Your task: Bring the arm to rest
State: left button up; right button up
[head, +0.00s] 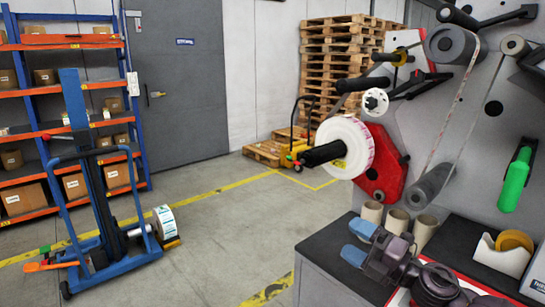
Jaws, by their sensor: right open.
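My right gripper (357,242) shows at the lower right of the head view. Its two blue fingertips are spread apart with nothing between them. It points left, over the dark top of the grey cabinet (326,269). My left gripper is not in view. The label rewinder (440,125) stands at the right, its upright panel carrying rollers. A large white label roll (350,140) sits on a black shaft on the machine, above and left of my right gripper, apart from it.
Several cardboard cores (397,221) stand just behind my right gripper. A tape dispenser (500,257) and a green bottle (514,180) are to its right. A blue lift trolley (95,190) with a label roll stands at left. The floor between is clear.

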jog(key=s+d+f+m+t+h, duration=0.1)
jog(key=s+d+f+m+h, duration=0.25)
jog(key=f+m, duration=0.3)
jog(key=s+d+f+m+t+h, duration=0.1)
jog(key=s+d+f+m+h, duration=0.1)
jog(key=f+m+h, duration=0.45)
jog(key=s+d+f+m+t+h, duration=0.1)
jog(key=s+d+f+m+h, duration=0.15)
jog(key=f+m, duration=0.45)
jog(key=s+d+f+m+g+h, duration=0.1)
jog(key=s+f+m, duration=0.3)
jog(key=s, duration=0.5)
jog(key=s+d+f+m+g+h, duration=0.1)
jog(key=s+f+m+g, duration=0.2)
jog(key=s+f, duration=0.5)
jog(key=shift+s+d+m+h, duration=0.15)
jog(key=shift+s+m+h, duration=0.2)
jog(key=shift+s+m, duration=0.5)
